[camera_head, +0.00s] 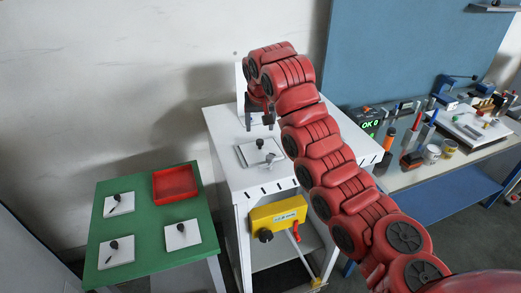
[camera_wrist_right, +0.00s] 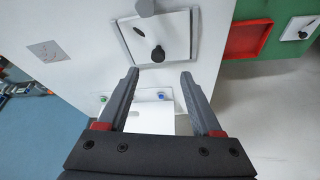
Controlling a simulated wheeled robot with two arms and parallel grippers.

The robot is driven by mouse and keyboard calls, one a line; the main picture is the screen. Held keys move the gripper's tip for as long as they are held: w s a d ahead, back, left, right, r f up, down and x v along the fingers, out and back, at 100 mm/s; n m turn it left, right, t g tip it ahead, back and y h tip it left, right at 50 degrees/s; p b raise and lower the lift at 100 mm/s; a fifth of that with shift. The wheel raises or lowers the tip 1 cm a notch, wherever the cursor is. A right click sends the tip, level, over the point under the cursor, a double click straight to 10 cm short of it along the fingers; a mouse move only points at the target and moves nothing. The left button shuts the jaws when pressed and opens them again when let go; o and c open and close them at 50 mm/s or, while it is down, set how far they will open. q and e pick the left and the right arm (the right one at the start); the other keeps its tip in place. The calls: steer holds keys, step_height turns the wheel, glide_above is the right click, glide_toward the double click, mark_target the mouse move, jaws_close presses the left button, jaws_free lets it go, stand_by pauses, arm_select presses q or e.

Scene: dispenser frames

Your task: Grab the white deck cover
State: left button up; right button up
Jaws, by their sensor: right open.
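The white deck cover (camera_head: 251,154) is a square plate with a small black knob, lying on the top of the white cabinet (camera_head: 220,127). A small grey fitting sits by its front right edge. My right gripper (camera_head: 259,125) is above the cabinet top, behind the cover in the head view. Its jaws (camera_wrist_right: 160,75) are open and empty, with the tips apart and pointing toward the cover's edge. My left gripper is out of view.
A green table (camera_head: 151,231) at the left holds a red tray (camera_head: 175,184) and several white plates with black knobs. A yellow box (camera_head: 277,215) is on the cabinet's front. A cluttered bench (camera_head: 415,172) stands at the right. A wall is behind the cabinet.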

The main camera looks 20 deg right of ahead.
mark_target(260, 142)
steer(key=x, duration=0.2)
steer(key=shift+w+a+f+p, duration=0.1)
steer(key=shift+f+p, duration=0.25)
steer(key=shift+f, duration=0.05)
steer(key=shift+x, duration=0.9)
steer(key=shift+w+d+f+p, duration=0.1)
steer(key=shift+d+f+p, duration=0.15)
steer(key=shift+p, duration=0.35)
steer(key=p+x, duration=0.4)
steer(key=shift+f, duration=0.25)
steer(key=shift+w, duration=0.1)
jaws_close()
